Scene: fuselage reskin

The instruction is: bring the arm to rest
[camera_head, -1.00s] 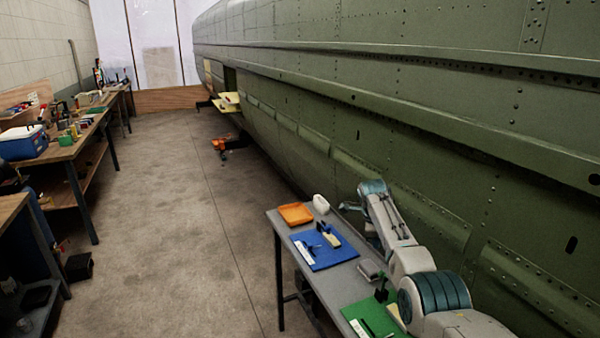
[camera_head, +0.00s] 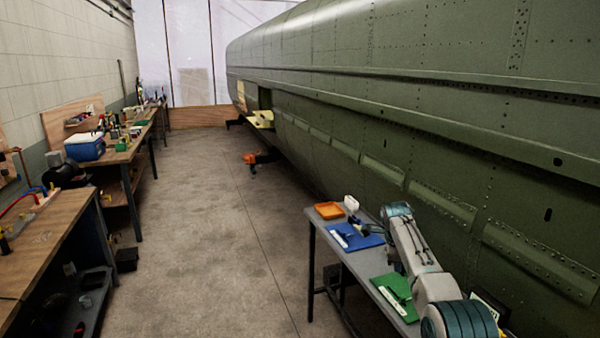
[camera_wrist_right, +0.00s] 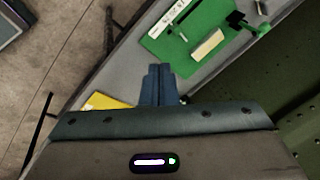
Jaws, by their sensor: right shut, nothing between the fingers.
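My right arm (camera_head: 420,262) reaches in from the lower right of the head view and bends over the grey table (camera_head: 327,225). My right gripper (camera_wrist_right: 158,72) shows in the right wrist view as two blue fingers, shut with nothing between them. It points toward the green mat (camera_wrist_right: 178,47) and touches nothing that I can see. In the head view the fingers are mostly hidden by the arm. My left arm and gripper are not in view.
The table carries an orange tray (camera_head: 329,210), a blue mat (camera_head: 367,240) and the green mat (camera_head: 404,292). The green fuselage (camera_head: 450,130) runs close along the right. Workbenches (camera_head: 45,245) line the left.

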